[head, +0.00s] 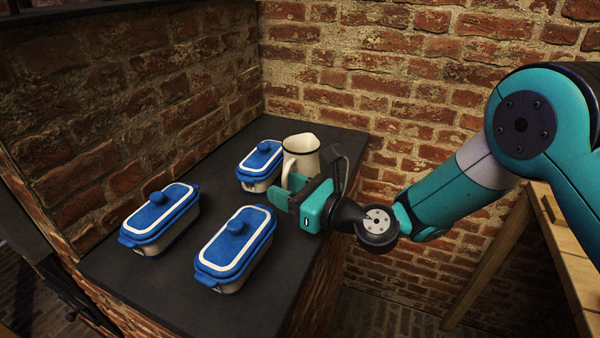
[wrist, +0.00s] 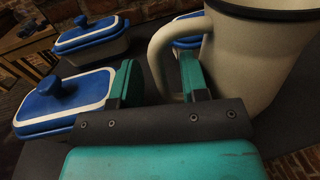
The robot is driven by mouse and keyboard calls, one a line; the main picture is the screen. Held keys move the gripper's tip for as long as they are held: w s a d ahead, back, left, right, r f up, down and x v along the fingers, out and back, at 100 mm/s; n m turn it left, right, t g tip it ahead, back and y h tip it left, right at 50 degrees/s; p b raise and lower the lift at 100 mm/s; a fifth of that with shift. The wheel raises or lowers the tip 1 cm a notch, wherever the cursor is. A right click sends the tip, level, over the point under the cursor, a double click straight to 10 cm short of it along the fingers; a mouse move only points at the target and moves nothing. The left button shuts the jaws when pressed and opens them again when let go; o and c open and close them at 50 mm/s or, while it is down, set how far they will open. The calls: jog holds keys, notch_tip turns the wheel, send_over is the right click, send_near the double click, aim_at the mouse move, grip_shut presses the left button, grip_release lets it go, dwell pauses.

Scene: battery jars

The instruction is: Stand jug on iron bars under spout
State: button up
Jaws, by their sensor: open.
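The jug (head: 302,151) is cream with a dark rim and a loop handle. It stands upright at the back right of the dark counter, and the wrist view shows it large at right (wrist: 258,55). Its handle (wrist: 160,62) faces left. My gripper (head: 281,194) is in front of the jug, and in the wrist view its fingers (wrist: 158,80) are apart, with the handle's lower part beyond and between them. I cannot tell whether the fingers touch it. The iron bars and the spout are not seen in either view.
Blue-lidded cream jars stand on the counter (head: 180,286): one at left (head: 160,216), one at front (head: 236,246), one behind (head: 260,163) beside the jug. Brick walls close the back and left. A wooden bench (head: 563,225) stands at right. The counter's front strip is clear.

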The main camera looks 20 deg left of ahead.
jog(key=shift+w+a, duration=0.1)
jog(key=shift+a, duration=0.1)
grip_shut()
jog(key=shift+r, duration=0.1)
notch_tip(320, 180, up, 20)
jog(key=p, duration=0.2)
dwell(0.3)
